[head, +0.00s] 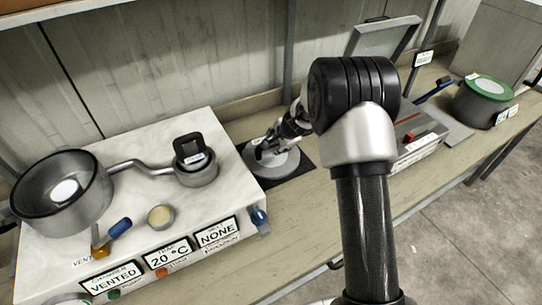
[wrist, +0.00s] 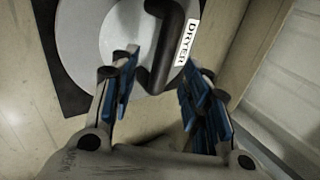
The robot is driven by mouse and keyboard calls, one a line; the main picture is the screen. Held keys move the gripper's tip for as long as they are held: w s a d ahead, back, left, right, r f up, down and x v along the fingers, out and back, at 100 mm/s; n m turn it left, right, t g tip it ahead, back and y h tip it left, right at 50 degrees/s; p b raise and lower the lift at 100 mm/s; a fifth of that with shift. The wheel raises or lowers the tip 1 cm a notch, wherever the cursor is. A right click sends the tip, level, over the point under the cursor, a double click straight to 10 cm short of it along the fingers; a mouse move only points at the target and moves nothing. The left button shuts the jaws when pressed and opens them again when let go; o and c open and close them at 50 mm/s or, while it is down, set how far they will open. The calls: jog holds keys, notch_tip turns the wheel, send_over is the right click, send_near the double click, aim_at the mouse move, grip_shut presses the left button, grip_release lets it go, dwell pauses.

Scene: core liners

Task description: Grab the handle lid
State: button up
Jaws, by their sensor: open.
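A round grey lid (wrist: 85,30) with a dark bar handle (wrist: 168,45) lies on a black mat; a white label reading "DRYER" is beside the handle. In the head view the lid (head: 284,166) lies on the bench right of the white box, partly hidden by my gripper (head: 262,150). My gripper (wrist: 156,75) is open, its blue-padded fingers on either side of the handle's near end in the wrist view. I cannot tell whether the fingertips are level with the handle or above it. No finger visibly touches it.
The white box (head: 95,175) carries a grey round chamber (head: 62,190), a pipe and a smaller pot with a black square-handled piece (head: 190,149). An open-lidded case (head: 415,140) and a green-rimmed pot (head: 485,100) stand to the right. A wall runs behind the bench.

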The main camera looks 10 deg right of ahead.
aim_at(274, 143)
jog(key=x, duration=0.5)
jog(key=shift+w, duration=0.1)
jog(key=shift+r, duration=0.1)
jog(key=shift+a, duration=0.1)
jog(key=shift+c, duration=0.5)
grip_shut()
jog(key=shift+r, duration=0.15)
dwell(0.3)
